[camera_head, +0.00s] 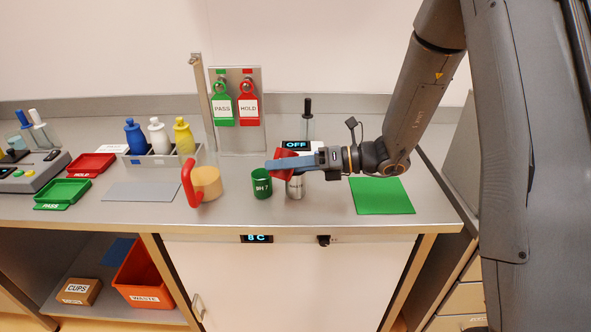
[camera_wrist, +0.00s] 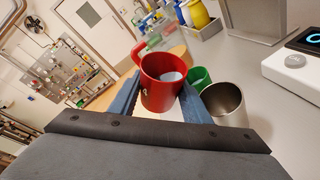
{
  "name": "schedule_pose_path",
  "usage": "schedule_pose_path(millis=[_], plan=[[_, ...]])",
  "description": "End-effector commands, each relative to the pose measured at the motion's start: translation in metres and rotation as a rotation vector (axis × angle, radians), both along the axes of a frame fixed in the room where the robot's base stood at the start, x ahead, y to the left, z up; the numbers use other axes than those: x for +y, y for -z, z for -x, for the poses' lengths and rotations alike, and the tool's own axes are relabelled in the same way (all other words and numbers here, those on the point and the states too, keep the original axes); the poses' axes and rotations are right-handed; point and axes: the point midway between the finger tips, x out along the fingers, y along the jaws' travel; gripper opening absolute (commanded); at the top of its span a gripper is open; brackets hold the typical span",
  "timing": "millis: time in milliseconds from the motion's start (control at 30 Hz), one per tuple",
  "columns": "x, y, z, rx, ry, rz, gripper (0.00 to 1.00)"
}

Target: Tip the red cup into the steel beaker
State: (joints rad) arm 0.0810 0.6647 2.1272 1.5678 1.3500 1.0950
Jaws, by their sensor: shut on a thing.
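My gripper (camera_head: 285,163) is shut on the red cup (camera_wrist: 162,82), with blue fingers on either side of it. In the wrist view the cup's mouth shows something whitish inside, and its handle points to the left. In the head view the red cup (camera_head: 284,153) is partly hidden by the fingers and looks somewhat tilted. The steel beaker (camera_head: 295,189) stands upright on the counter just below the cup. It also shows in the wrist view (camera_wrist: 226,106), right of the cup, with its mouth open. No stream is visible between them.
A green cup marked BH 7 (camera_head: 262,184) stands close left of the beaker. A green mat (camera_head: 382,196) lies clear to the right.

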Motion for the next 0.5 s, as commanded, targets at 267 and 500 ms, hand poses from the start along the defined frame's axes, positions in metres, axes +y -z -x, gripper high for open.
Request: schedule_pose_path(millis=[267, 500], plan=[[-0.0009, -0.0017, -0.0011, 0.032, 0.001, -0.019, 0.2], [-0.0015, -0.0032, -0.0021, 0.061, 0.0, -0.035, 0.2]])
